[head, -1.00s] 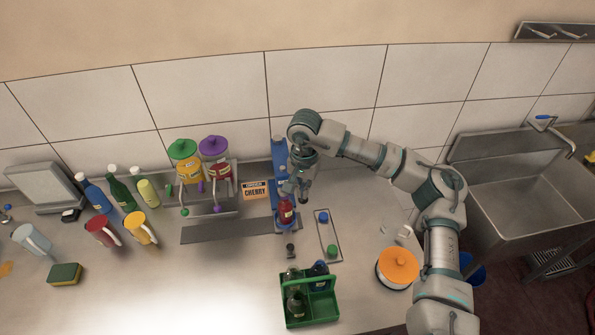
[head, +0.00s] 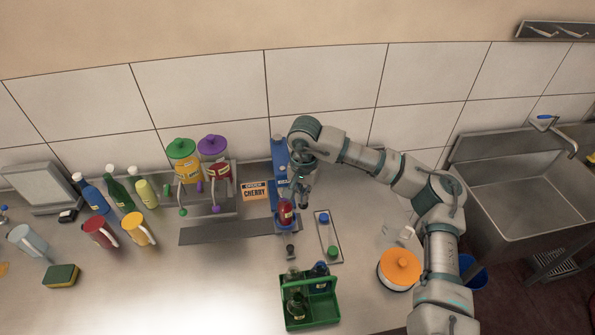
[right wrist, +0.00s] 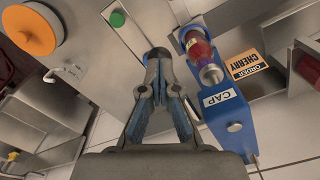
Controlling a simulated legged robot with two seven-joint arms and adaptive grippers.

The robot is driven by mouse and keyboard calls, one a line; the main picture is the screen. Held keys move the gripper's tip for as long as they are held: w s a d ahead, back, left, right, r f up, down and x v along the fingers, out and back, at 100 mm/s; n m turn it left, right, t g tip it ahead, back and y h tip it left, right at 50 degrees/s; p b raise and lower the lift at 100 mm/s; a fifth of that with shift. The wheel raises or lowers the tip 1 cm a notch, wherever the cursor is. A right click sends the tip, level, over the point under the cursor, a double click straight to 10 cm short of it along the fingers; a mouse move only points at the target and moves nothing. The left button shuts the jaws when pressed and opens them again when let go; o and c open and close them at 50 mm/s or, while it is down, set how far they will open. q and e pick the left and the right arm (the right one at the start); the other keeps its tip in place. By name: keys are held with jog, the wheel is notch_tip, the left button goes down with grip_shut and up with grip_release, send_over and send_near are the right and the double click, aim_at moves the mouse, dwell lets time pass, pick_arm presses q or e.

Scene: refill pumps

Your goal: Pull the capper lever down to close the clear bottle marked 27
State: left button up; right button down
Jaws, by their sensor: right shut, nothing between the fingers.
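The blue capper (head: 280,160) stands against the back of the counter. Its CAP label (right wrist: 219,98) shows in the right wrist view. A clear bottle with red contents (head: 286,213) stands upright in the capper, under a silver press head (right wrist: 211,74). I cannot read a number on the bottle. My right gripper (head: 304,201) is shut and empty, just right of the capper and bottle. In the right wrist view its fingertips (right wrist: 157,58) are together, beside the capper body. I cannot make out the lever clearly. My left gripper is not in view.
An order card reading CHERRY (head: 255,190) and pump jars (head: 185,163) stand left of the capper. A tray with blue and green caps (head: 333,228) lies to its right. A green caddy (head: 322,312) and an orange-lidded tub (head: 400,268) stand nearer.

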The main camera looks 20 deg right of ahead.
jog(key=shift+w+f+b, duration=0.15)
jog(key=shift+f+b, duration=0.15)
jog(key=shift+f, duration=0.45)
jog(key=shift+r, duration=0.15)
jog(key=shift+s+r+p, duration=0.35)
jog(key=shift+r+p, duration=0.15)
jog(key=shift+r, duration=0.2)
notch_tip(320, 180, up, 13)
jog(key=s+p, duration=0.2)
jog(key=p, duration=0.5)
jog(key=shift+s+a+f, duration=0.15)
jog(key=shift+a+f, duration=0.05)
jog(key=shift+a, duration=0.15)
